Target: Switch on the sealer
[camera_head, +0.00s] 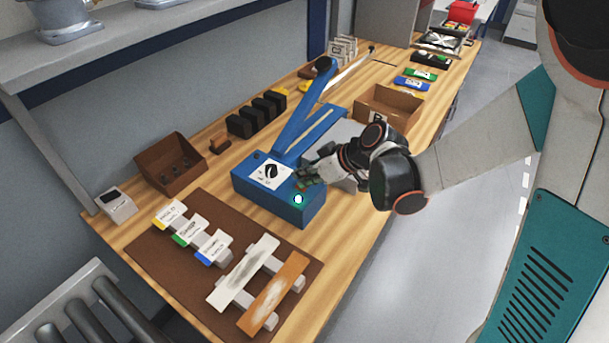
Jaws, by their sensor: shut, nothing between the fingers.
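The sealer (256,197) is a blue machine on the wooden bench, with a long raised blue arm running toward the back. Its top has a white dial plate with a black knob (271,171). A small round spot, bright white with a green rim (298,199), shows on its front right corner and looks lit. My gripper (303,178) is shut and empty, just above the sealer's right side, behind the bright spot and right of the knob. I cannot tell whether the fingertips touch the sealer. My gripper and wrist hide part of its right side.
A brown mat (150,250) with labelled tags and two long plates lies in front. A brown bin (170,165) and black blocks (256,115) stand left and behind. An open cardboard box (388,104) stands behind my wrist. The floor right of the bench is clear.

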